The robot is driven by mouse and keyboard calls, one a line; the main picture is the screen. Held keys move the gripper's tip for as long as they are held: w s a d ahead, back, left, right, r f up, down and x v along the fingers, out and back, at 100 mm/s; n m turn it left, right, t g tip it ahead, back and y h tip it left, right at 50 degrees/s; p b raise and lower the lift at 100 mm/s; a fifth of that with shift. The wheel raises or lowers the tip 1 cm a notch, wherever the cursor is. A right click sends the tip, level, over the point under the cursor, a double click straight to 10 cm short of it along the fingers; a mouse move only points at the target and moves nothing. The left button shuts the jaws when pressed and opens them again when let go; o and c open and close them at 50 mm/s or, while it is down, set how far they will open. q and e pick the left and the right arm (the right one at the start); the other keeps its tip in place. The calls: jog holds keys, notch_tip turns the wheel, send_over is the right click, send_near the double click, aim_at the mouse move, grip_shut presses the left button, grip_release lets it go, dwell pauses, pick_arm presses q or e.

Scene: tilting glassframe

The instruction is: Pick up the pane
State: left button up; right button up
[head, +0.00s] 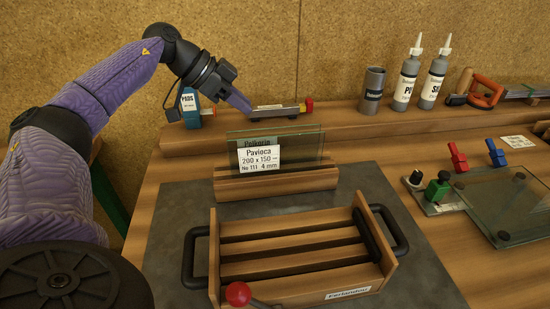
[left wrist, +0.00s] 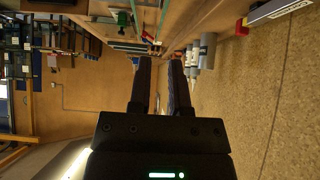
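Clear glass panes (head: 308,147) stand upright in a slotted wooden rack (head: 300,182) in the middle of the bench. One white label reading "Pavioca 200 x 150" is on the front, and another label shows partly behind it. My left gripper (head: 240,103) is above and behind the panes in the head view, apart from them. In the left wrist view its two dark fingers (left wrist: 160,62) stand apart with nothing between them. My right gripper is in neither view.
A wooden frame tray (head: 375,255) with black handles and a red knob (head: 238,293) sits in front on a grey mat (head: 430,280). Another glass sheet (head: 510,205) with clamps lies at right. Bottles (head: 406,84) and a dark can (head: 373,92) line the back ledge.

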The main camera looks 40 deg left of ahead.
aim_at(274, 129)
pick_arm(q)
jog(key=b+x, duration=0.3)
jog(key=x, duration=0.6)
jog(key=shift+f+b, duration=0.3)
jog(key=shift+f, duration=0.05)
jog(key=shift+w, duration=0.1)
jog(key=shift+c, duration=0.2)
grip_shut()
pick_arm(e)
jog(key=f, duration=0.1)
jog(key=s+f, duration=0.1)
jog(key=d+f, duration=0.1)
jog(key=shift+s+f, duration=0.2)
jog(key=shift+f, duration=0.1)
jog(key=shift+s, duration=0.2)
